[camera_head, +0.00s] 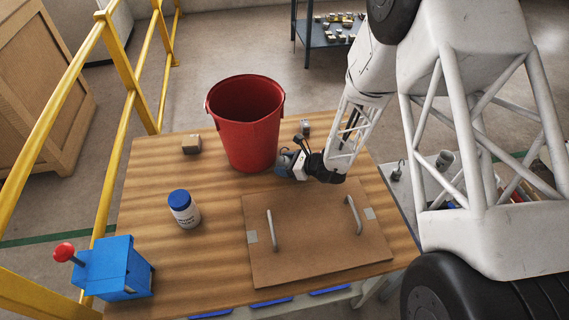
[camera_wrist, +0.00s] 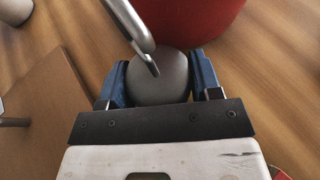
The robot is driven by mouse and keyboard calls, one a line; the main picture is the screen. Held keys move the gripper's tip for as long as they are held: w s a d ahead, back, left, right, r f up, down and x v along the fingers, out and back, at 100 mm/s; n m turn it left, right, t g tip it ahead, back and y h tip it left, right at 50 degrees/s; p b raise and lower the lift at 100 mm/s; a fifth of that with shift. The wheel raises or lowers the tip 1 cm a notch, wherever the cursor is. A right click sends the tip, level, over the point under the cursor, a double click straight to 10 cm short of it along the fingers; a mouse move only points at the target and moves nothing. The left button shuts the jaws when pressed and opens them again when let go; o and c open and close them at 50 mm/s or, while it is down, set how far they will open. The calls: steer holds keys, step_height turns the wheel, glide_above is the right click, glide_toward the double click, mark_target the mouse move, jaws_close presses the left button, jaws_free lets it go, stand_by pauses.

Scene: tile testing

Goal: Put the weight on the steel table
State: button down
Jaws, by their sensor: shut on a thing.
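The weight (camera_wrist: 160,82) is a grey, rounded metal body with a bent hook on top. In the wrist view it sits between the two blue fingers of my gripper (camera_wrist: 161,76), which is shut on it. In the head view my gripper (camera_head: 289,162) is low over the wooden table, just right of the red bucket's base; the weight is mostly hidden there. I cannot tell whether the weight touches the wood. The steel table (camera_head: 405,198) is the grey top at the right, partly hidden behind my white structure. A hooked weight (camera_head: 397,172) stands on it.
The red bucket (camera_head: 250,135) stands close to my gripper. A board with two handles (camera_head: 318,245) lies in front. A blue-lidded jar (camera_head: 184,210), a small block (camera_head: 191,144), a grey item (camera_head: 305,127) and a blue lever box (camera_head: 115,268) are also on the wooden table (camera_head: 150,180).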

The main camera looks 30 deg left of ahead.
steer(key=shift+f, duration=0.1)
steer(key=shift+c, duration=1.5)
jaws_free()
steer(key=shift+d, duration=0.1)
steer(key=shift+v, duration=5.95)
